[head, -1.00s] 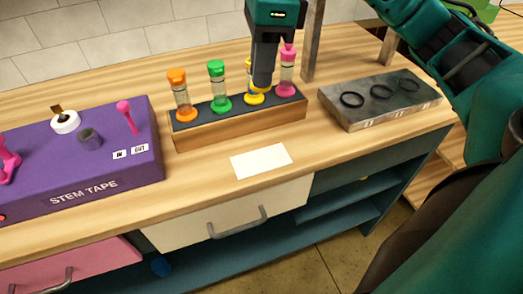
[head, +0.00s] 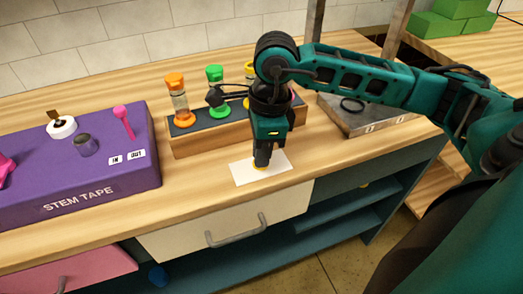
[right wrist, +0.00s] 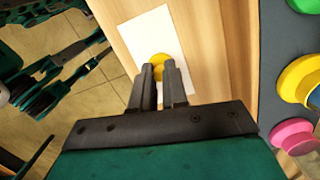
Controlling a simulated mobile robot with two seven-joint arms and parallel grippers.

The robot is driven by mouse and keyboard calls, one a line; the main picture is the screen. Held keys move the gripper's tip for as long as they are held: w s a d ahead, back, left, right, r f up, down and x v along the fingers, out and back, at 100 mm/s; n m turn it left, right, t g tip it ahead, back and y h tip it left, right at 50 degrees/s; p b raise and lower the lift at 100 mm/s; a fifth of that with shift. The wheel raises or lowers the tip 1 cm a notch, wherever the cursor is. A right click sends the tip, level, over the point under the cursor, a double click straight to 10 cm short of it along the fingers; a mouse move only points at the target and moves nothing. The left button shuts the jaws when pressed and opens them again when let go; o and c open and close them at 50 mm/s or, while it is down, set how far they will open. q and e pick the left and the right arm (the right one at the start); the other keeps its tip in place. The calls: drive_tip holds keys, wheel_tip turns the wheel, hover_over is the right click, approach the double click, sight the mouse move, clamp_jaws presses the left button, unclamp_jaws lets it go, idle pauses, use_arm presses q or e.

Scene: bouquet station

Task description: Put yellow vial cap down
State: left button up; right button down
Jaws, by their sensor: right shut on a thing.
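My right gripper (head: 262,160) points down over the white card (head: 240,174) at the front of the table. It is shut on the yellow vial cap (head: 260,166), which shows only as a small bit of yellow below the fingertips. In the right wrist view the yellow cap (right wrist: 160,62) sits between the fingertips (right wrist: 160,72), over the white card (right wrist: 145,30). I cannot tell whether the cap touches the card. My left gripper is not in view.
The wooden rack (head: 190,147) behind the card holds vials with an orange (head: 174,80) and a green top (head: 214,73); the pink one is mostly hidden. A purple stem tape station (head: 120,182) stands at left. A grey block with rings (head: 375,122) is at right.

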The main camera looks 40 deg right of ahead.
drive_tip(key=shift+f, duration=0.25)
drive_tip(key=c, duration=1.1)
unclamp_jaws()
drive_tip(key=shift+c, duration=0.2)
drive_tip(key=shift+r, duration=0.1)
wheel_tip(320, 180, up, 12)
drive_tip(key=d, duration=0.1)
drive_tip(key=shift+s+d+p, duration=0.15)
drive_tip(key=shift+s+p, duration=0.05)
drive_tip(key=shift+p, duration=0.2)
drive_tip(key=shift+s, duration=0.1)
